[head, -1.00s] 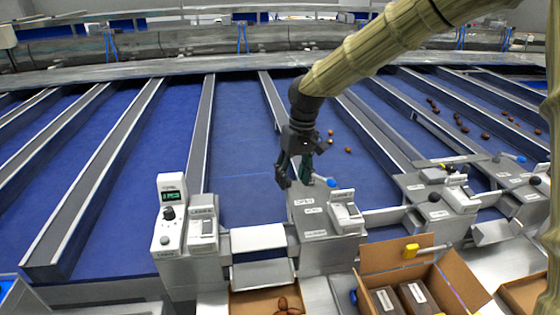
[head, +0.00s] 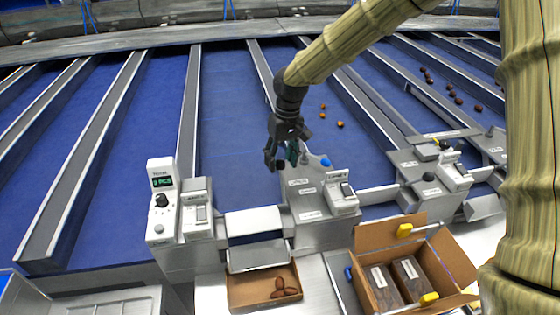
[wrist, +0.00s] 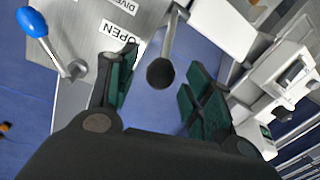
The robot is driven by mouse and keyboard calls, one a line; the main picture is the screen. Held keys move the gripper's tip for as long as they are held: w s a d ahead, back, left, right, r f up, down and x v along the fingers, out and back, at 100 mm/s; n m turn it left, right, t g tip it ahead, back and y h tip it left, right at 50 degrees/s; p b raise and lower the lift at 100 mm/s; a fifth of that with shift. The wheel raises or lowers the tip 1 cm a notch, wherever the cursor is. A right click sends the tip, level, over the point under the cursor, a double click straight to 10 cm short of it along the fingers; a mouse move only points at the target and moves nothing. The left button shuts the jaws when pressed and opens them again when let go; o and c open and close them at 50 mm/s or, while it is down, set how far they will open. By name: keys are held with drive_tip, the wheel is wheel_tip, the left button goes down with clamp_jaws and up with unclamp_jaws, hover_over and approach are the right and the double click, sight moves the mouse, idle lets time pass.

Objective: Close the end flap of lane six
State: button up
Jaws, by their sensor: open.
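My gripper (head: 283,163) is open and points down over the grey control housing (head: 308,192) between two blue lanes. In the wrist view my gripper (wrist: 162,80) has its green-padded fingers spread. A lever with a black ball knob (wrist: 160,73) shows between the fingers, apparently untouched. An "OPEN" label (wrist: 118,32) is beside the lever. A lever with a blue knob (wrist: 33,22) stands to the left, and the blue knob also shows in the head view (head: 326,162). A pale flap (head: 254,222) spans the lane end left of the housing. No lane number is readable.
A white counter unit (head: 163,200) with a green display stands left. A cardboard tray (head: 262,305) with a few dates sits below the lane end. An open carton (head: 385,235) with dark packs stands right. Orange dates (head: 340,125) lie on the lane behind the gripper.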

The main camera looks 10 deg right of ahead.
drive_tip(key=shift+a+f+p, duration=0.15)
drive_tip(key=shift+f+p, duration=0.15)
drive_tip(key=shift+f, duration=0.95)
drive_tip(key=shift+c, duration=0.4)
clamp_jaws()
